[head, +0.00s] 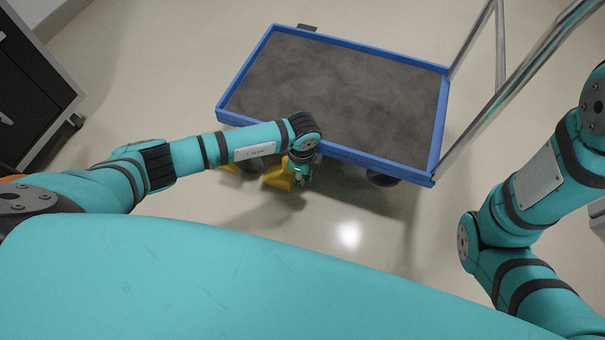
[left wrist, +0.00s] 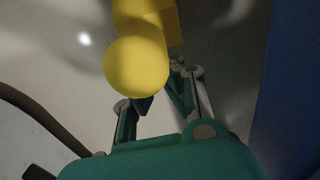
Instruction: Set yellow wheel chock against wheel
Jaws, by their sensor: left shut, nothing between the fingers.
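A yellow wheel chock (head: 280,176) sits on the floor at the near side of the blue cart, just right of a dark wheel (head: 250,164). Another yellow piece (head: 229,166) shows left of that wheel, partly hidden by my left arm. My left gripper (head: 302,174) is low beside the chock's right side, shut with nothing between its fingers. In the left wrist view the chock's rounded yellow knob (left wrist: 137,68) is close in front of the fingers (left wrist: 163,95); I cannot tell whether they touch. My right arm shows at the right, but its gripper is out of view.
The cart's blue-rimmed grey deck (head: 340,90) overhangs the wheels. Another dark wheel (head: 382,179) is at its near right. A metal handle (head: 515,80) rises at the right. A dark cabinet (head: 35,90) stands far left. The floor in front is clear.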

